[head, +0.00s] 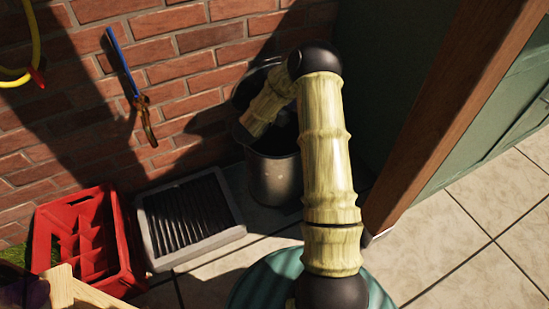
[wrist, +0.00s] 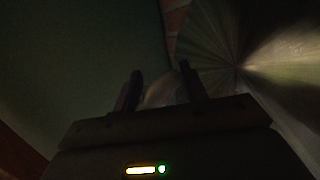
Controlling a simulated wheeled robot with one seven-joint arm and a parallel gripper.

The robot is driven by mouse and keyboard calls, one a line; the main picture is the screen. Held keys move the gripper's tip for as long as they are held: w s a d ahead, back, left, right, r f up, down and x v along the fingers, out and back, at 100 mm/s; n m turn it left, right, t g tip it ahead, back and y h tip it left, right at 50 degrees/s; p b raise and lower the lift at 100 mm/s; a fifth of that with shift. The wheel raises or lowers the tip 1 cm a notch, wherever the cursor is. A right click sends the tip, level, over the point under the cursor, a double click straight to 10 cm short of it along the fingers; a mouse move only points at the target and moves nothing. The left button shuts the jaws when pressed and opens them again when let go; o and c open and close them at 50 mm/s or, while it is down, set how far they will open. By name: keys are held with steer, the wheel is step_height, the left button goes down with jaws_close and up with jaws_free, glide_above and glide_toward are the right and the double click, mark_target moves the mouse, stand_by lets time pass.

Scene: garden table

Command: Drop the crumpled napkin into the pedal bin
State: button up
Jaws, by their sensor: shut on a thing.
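The pedal bin (head: 273,178) is a dark metal bin standing against the brick wall, with its lid raised. My arm reaches down into its open top. My gripper is hidden in the head view. In the dim wrist view, my gripper (wrist: 159,78) is shut on the crumpled napkin (wrist: 163,92), a pale shape between the two dark fingers. A brushed metal surface of the bin (wrist: 255,55) shows close by on the right of that view. How deep the napkin sits in the bin cannot be told.
A grey-framed boot tray (head: 241,234) and a red crate (head: 126,240) stand left of the bin. A blue-handled tool (head: 122,63) and a yellow hose (head: 35,40) hang on the wall. A wooden post (head: 440,120) rises close on the right. Tiled floor at right is clear.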

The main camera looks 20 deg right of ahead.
steer(key=shift+f+b, duration=2.7)
steer(key=shift+f, duration=0.3)
steer(key=o, duration=1)
steer(key=shift+r, duration=0.1)
step_height(320, 180, up, 10)
steer(key=p, duration=0.6)
steer(key=shift+p, duration=0.4)
